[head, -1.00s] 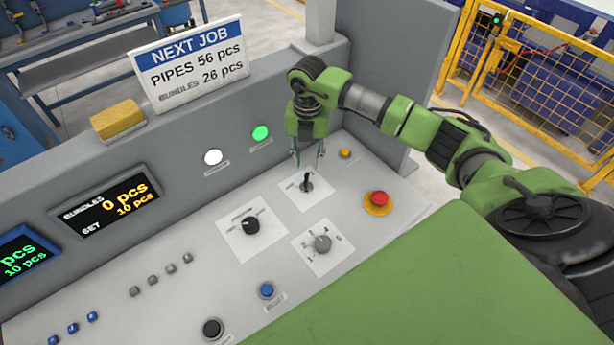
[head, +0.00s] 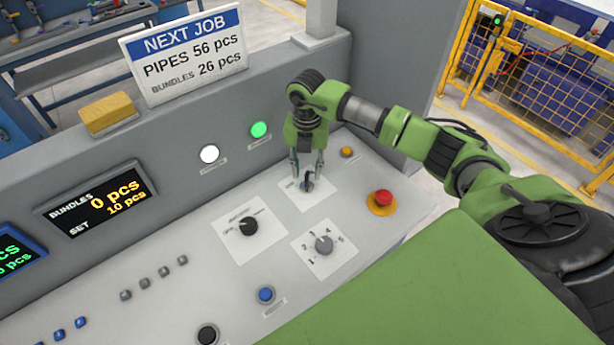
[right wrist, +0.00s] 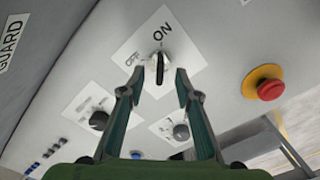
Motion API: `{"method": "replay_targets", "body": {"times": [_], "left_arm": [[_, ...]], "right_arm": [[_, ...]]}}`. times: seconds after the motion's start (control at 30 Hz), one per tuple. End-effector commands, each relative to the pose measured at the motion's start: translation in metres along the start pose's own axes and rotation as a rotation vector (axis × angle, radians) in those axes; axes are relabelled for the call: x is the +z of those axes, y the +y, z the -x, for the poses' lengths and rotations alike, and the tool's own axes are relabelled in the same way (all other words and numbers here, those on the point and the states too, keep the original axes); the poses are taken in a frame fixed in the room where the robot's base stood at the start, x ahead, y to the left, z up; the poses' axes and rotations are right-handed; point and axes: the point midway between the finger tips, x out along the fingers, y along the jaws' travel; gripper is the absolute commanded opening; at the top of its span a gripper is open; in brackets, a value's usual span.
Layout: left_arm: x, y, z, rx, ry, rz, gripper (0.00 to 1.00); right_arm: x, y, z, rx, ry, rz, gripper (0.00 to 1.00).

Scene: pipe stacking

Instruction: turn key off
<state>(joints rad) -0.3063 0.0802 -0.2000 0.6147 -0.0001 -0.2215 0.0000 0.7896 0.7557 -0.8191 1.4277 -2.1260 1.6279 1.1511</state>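The key switch (right wrist: 159,68) sits on a white plate marked OFF and ON on the sloped panel. In the right wrist view its dark key lines up nearly with the ON label. In the head view the key (head: 307,185) is small and partly hidden by the fingers. My right gripper (head: 307,174) is just above it, pointing down at the panel. In the right wrist view the gripper's fingers (right wrist: 153,90) are apart, one on each side of the key, with gaps. My left gripper is not in view.
A black selector knob (head: 248,226), a grey numbered knob (head: 323,244) and a red emergency button (head: 383,197) are close by on the panel. A green lamp (head: 259,130) glows on the upright wall behind. A yellow sponge-like block (head: 108,113) lies on the ledge.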

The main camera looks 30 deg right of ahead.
Motion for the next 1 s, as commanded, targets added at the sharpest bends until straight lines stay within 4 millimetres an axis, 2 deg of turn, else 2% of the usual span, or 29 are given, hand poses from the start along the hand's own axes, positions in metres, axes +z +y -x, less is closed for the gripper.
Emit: {"method": "replay_targets", "body": {"times": [0.27,0.6,1.0], "left_arm": [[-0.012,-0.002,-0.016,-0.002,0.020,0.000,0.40],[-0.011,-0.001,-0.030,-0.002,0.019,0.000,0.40],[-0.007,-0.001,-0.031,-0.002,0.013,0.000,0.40]], "right_arm": [[-0.001,0.000,-0.020,-0.001,0.001,0.000,0.31],[-0.001,0.000,-0.040,-0.001,0.001,0.001,0.31],[0.000,0.000,-0.040,0.000,0.000,0.001,0.31]]}}
